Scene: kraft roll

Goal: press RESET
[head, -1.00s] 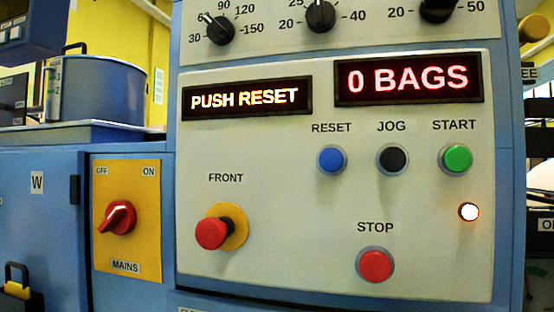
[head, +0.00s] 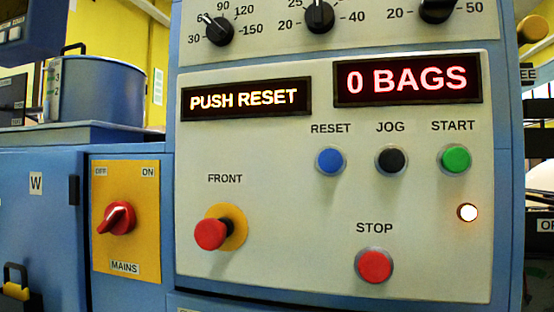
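The blue RESET button (head: 330,160) is on the pale control panel (head: 290,225), under its RESET label. It is left of the black JOG button (head: 391,159) and the green START button (head: 455,158). The amber display (head: 246,99) reads PUSH RESET, and the red display (head: 408,79) reads 0 BAGS. My gripper is not in view, and nothing covers the RESET button.
A red FRONT mushroom button (head: 211,234) on a yellow collar sticks out at the lower left. A red STOP button (head: 374,266) is below. A white lamp (head: 467,212) is lit. A red MAINS switch (head: 117,218) is on a yellow plate. Several knobs are above.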

